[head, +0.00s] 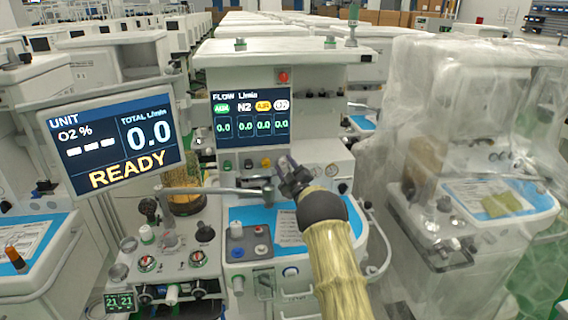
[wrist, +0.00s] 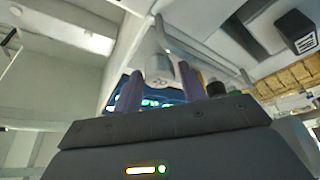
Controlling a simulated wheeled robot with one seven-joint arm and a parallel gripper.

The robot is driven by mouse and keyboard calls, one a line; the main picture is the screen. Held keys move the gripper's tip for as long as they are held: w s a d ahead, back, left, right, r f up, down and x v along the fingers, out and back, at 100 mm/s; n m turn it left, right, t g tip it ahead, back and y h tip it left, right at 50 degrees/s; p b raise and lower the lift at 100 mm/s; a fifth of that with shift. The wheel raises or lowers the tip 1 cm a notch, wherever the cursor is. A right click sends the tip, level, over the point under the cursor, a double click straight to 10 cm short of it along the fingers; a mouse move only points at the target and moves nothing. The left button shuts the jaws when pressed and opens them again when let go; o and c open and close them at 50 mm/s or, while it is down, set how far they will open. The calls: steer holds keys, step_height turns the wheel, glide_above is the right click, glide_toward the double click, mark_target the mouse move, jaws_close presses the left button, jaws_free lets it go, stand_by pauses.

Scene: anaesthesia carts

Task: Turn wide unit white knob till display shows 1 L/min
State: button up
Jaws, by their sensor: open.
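The wide unit (head: 270,62) is the middle cart with the FLOW L/min display (head: 250,118). All four of its columns, the white O2 one included, read 0.0. Below it is a row of knobs, including a yellow knob (head: 265,162). My gripper (head: 284,172) is at the right end of this row and hides the white knob in the head view. In the wrist view the white knob (wrist: 158,70), with a dark mark on its face, lies between the two open purple fingers of my gripper (wrist: 160,84). I cannot tell whether they touch it.
A tilted UNIT screen (head: 118,140) at left reads TOTAL 0.0 and READY. A metal bar (head: 215,190) crosses just left of my gripper. A plastic-covered cart (head: 470,130) stands close on the right. A dark knob (wrist: 215,88) is right of the fingers.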

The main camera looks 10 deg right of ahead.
steer(key=shift+w+a+r, duration=0.15)
steer(key=shift+w+r, duration=0.05)
steer(key=shift+w, duration=0.35)
steer(key=c, duration=0.7)
steer(key=shift+f+n+b, duration=0.1)
steer(key=shift+n+b, duration=0.3)
steer(key=shift+b, duration=0.15)
steer(key=shift+n+g+y, duration=0.3)
steer(key=n+g+b, duration=0.1)
steer(key=n+b, duration=0.2)
steer(key=shift+f+y+b, duration=0.1)
steer(key=shift+y+b, duration=0.2)
steer(key=n+g+b, duration=0.2)
steer(key=n, duration=0.3)
steer(key=shift+r, duration=0.2)
